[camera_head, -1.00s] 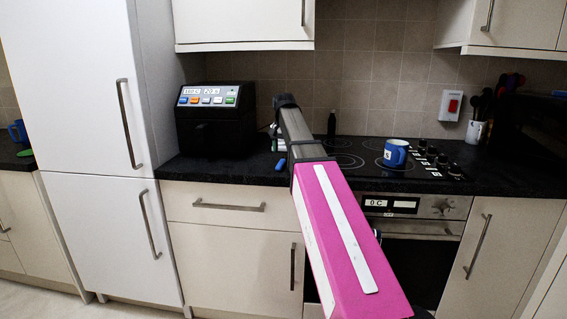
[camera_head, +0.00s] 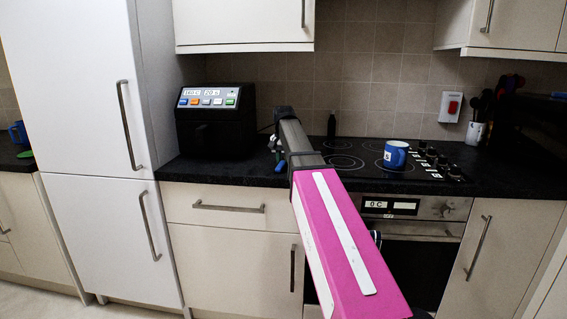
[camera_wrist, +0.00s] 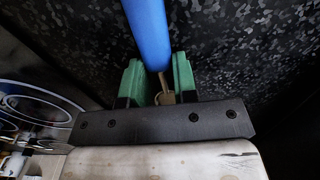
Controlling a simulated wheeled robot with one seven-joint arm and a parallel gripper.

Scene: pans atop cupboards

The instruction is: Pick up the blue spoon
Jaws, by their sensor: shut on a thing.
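The blue spoon (camera_wrist: 148,33) shows in the wrist view as a smooth blue handle running up out of the top edge. Its lower end has a thin brownish part that sits between the green fingertips of my gripper (camera_wrist: 158,82). My gripper is shut on the spoon, over the dark speckled counter. The rest of the spoon is outside the wrist view. In the head view my arm hides most of the gripper. A small blue bit (camera_head: 280,166) shows beside the arm at the counter's front edge; I cannot tell whether it is the spoon.
A black air fryer (camera_head: 216,121) stands on the counter left of my arm. A blue mug (camera_head: 396,155) stands on the black hob to the right. A utensil pot (camera_head: 476,132) is farther right. Upper cupboards (camera_head: 244,22) hang above. The oven (camera_head: 410,240) is below the counter.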

